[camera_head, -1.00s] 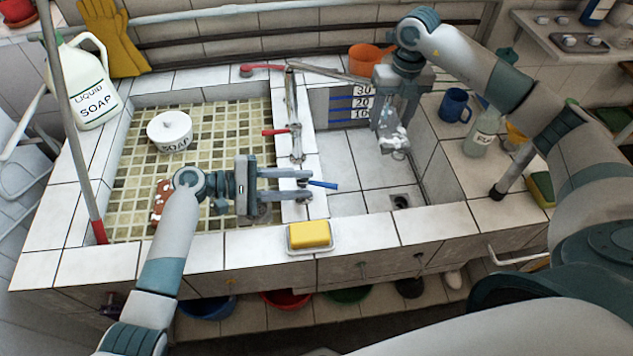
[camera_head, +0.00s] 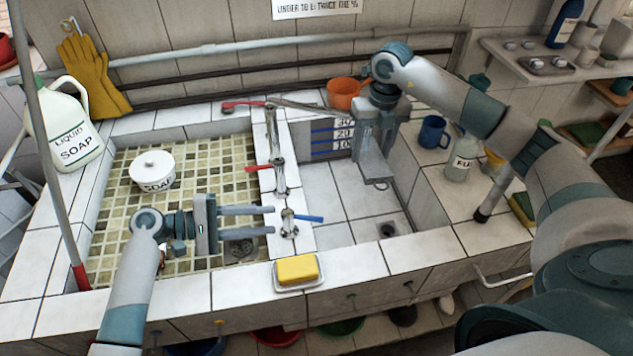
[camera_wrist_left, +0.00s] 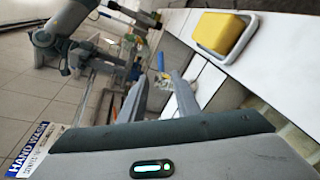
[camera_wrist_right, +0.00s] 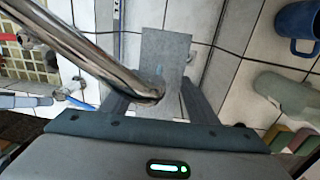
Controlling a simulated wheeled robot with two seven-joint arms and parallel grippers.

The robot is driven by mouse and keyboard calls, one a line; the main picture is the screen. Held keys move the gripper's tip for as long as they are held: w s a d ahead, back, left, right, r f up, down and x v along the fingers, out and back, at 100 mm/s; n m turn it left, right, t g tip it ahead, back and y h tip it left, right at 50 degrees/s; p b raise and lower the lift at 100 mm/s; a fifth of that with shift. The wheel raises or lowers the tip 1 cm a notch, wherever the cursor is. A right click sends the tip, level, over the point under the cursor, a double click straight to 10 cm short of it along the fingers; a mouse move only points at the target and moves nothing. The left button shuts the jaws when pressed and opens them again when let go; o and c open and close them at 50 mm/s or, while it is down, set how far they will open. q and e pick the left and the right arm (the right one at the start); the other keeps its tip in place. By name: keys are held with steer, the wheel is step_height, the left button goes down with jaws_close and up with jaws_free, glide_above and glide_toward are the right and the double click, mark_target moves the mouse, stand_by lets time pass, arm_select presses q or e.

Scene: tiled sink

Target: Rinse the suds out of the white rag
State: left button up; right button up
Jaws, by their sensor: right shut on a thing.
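My right gripper (camera_head: 372,172) is shut on the rag (camera_head: 377,164), a flat greyish-white cloth hanging over the right basin (camera_head: 345,202). In the right wrist view the rag (camera_wrist_right: 166,48) shows between the fingers, with the metal spout (camera_wrist_right: 105,68) in front. No white suds show on its visible faces; the rest is hidden. I cannot tell whether water runs. My left gripper (camera_head: 274,220) is open and empty, its fingers just left of the tap with the blue lever (camera_head: 308,218). The red-lever tap (camera_head: 262,168) stands behind it on the divider.
Yellow soap (camera_head: 298,268) sits in a dish on the front ledge. A soap pot (camera_head: 154,175) stands in the left basin. A blue mug (camera_head: 433,132) and a bottle (camera_head: 460,155) stand right of the right basin. An orange bucket (camera_head: 343,94) is at the back.

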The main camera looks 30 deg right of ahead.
stand_by(0.3)
arm_select(q)
steer(key=shift+f, duration=0.1)
jaws_close()
steer(key=w+a+f+t+y, duration=0.4)
steer(key=a+f+t+y, duration=0.15)
steer(key=f, duration=0.25)
step_height(320, 180, up, 7)
steer(key=s+d+m+t+y, duration=0.1)
steer(key=d+m+t+y, duration=0.15)
steer(key=t, duration=0.75)
steer(key=s+d+r+m, duration=0.1)
steer(key=s, duration=0.3)
steer(key=s+d+r+m+t, duration=0.1)
steer(key=s+m, duration=0.1)
steer(key=s, duration=0.2)
steer(key=s+d+r+m+h, duration=0.1)
steer(key=s+r, duration=0.1)
steer(key=s, duration=0.2)
steer(key=shift+m+t, duration=0.25)
steer(key=shift+m, duration=0.1)
steer(key=s+d+f+m+g, duration=0.1)
steer(key=s+m, duration=0.2)
steer(key=s, duration=0.5)
steer(key=shift+s+f+m, duration=0.3)
steer(key=shift+s+f, duration=0.1)
steer(key=shift+d, duration=0.1)
